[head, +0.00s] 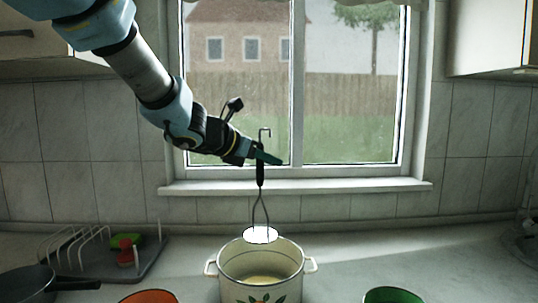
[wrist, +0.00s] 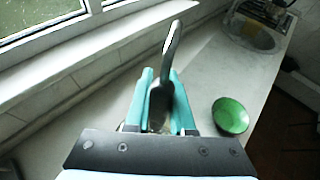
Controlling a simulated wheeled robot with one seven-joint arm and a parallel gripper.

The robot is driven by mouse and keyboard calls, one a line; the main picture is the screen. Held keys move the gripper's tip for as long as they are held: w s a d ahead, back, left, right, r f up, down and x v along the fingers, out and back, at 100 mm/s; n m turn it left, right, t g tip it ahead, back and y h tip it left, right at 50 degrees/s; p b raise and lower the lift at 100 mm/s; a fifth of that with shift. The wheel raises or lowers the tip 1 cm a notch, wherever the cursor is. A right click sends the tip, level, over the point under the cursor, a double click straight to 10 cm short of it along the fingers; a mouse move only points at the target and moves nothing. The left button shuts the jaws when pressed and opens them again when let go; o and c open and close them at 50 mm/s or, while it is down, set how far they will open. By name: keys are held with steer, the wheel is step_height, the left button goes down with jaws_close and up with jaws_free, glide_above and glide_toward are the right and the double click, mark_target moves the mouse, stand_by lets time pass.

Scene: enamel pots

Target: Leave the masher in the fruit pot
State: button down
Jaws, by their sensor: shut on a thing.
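The masher has a black handle (head: 260,173), a hook at its top, a wire shank and a pale round plate (head: 260,234). My gripper (head: 268,157) is shut on the upper handle, and the masher hangs upright. In the wrist view the handle (wrist: 157,104) stands between the teal fingers of my gripper (wrist: 160,82). The fruit pot (head: 258,286) is cream enamel with a fruit and leaf picture, open on top, with something pale yellow inside. The masher's plate overlaps the pot's far rim in the head view and looks at or above rim height; its exact depth is unclear.
An orange bowl (head: 148,297) stands left of the pot and a green bowl (head: 393,296) right of it. A dish rack (head: 150,262) and a dark pan (head: 28,282) are at the left. The window sill (head: 300,187) runs behind. A sink (wrist: 250,35) lies at the counter's far end.

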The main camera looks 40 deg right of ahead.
mark_target(261, 225)
step_height(261, 225, down, 18)
steer(key=b, duration=1.7)
steer(key=shift+r, duration=0.25)
steer(key=c, duration=0.7)
jaws_free()
steer(key=shift+a+r, duration=0.1)
